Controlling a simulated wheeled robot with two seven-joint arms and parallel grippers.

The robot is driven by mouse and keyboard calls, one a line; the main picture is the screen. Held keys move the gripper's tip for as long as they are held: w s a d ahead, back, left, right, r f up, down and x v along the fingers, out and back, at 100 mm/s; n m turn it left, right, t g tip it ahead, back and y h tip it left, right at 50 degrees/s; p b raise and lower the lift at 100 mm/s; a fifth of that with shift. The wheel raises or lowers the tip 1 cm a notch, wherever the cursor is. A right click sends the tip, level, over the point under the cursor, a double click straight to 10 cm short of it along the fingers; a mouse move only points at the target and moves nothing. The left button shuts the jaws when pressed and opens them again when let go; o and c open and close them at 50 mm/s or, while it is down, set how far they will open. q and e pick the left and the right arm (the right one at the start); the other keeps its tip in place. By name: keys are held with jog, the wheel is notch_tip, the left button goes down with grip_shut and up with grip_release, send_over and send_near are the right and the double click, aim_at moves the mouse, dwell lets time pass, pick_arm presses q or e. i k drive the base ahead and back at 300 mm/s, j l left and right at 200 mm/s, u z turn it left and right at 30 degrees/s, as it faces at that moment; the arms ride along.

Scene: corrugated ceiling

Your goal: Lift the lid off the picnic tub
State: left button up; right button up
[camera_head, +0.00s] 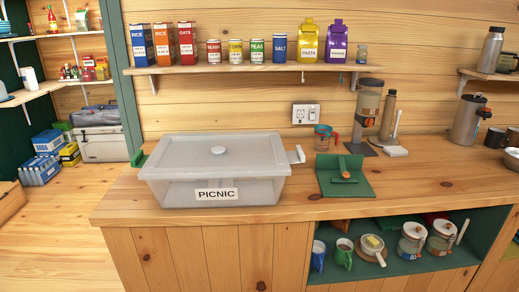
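The picnic tub (165,192) is a clear plastic box with a white "PICNIC" label on its front. It stands on the left part of the wooden counter. Its translucent lid (180,153) lies flat on top, with a round white knob (218,150) at the middle. A green clip (140,158) shows at the tub's left end and a white clip or handle (296,155) at its right end. The tub's contents cannot be made out. Neither of my grippers is in view.
A wall shelf (250,67) with boxes and tins hangs above the tub.

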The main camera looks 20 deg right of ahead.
aim_at(179, 156)
jog(key=i+j+z, duration=0.1)
jog(key=j+z, duration=0.3)
jog(key=j, duration=0.25)
jog(key=j+z, duration=0.35)
jog(key=j, duration=0.35)
